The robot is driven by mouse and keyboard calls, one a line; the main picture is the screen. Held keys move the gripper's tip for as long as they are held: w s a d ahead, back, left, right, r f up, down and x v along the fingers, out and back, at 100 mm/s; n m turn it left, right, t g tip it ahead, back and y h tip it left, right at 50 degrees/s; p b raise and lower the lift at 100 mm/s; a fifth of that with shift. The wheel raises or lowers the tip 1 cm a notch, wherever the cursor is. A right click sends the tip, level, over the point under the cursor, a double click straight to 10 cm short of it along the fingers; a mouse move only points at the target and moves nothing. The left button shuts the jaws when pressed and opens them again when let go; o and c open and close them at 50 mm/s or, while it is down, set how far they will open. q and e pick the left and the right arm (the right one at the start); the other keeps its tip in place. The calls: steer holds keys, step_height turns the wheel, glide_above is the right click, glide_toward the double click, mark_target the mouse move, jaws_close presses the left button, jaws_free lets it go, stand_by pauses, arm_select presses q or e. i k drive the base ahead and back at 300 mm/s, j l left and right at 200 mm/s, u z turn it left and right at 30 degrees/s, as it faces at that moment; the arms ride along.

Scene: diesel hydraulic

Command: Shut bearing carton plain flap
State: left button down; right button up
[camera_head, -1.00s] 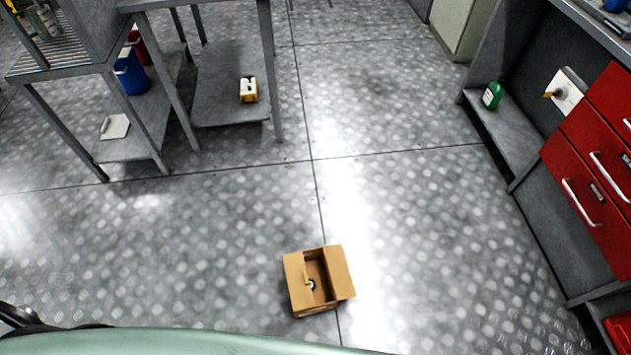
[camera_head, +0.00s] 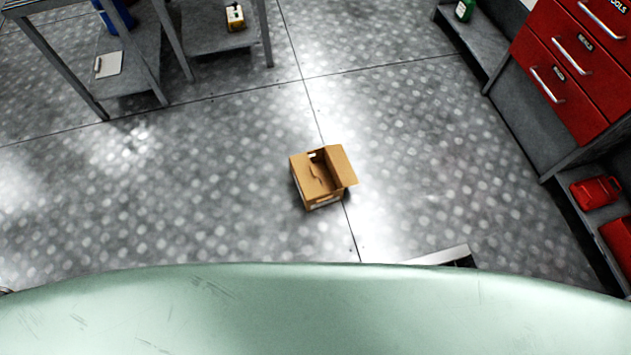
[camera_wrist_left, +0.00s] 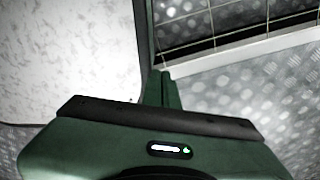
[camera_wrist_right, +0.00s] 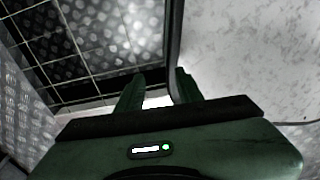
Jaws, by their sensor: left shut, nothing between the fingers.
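The small brown cardboard carton (camera_head: 318,190) sits on the floor near the middle of the head view. One flap (camera_head: 343,166) on its right side stands open and leans outward. My left gripper (camera_wrist_left: 162,74) is shut and empty in the left wrist view. My right gripper (camera_wrist_right: 158,80) has its fingers apart in the right wrist view, with nothing clearly between them. Neither gripper shows clearly in the head view, and neither wrist view shows the carton.
My pale green body fills the bottom of the head view. A grey shelf table (camera_head: 165,85) stands at the upper left. Red drawers (camera_head: 565,75) and a low shelf with a red can (camera_head: 596,192) stand on the right. The floor around the carton is clear.

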mark_target(347, 175)
steer(key=i+l+z, duration=0.75)
steer(key=l+z, duration=0.15)
steer(key=i+l+z, duration=0.25)
steer(key=i+z, duration=0.15)
steer(key=i+l+u, duration=0.1)
steer(key=i+u, duration=0.15)
steer(key=i, duration=0.25)
steer(key=i+l+u, duration=0.3)
steer(key=i, duration=0.2)
steer(key=i+u, duration=0.2)
steer(key=u, duration=0.25)
steer(key=i+u, duration=0.2)
steer(key=u, duration=0.25)
steer(key=i+l+u, duration=0.15)
steer(key=u, duration=0.3)
steer(key=i+l+u, duration=0.15)
steer(key=u, duration=0.25)
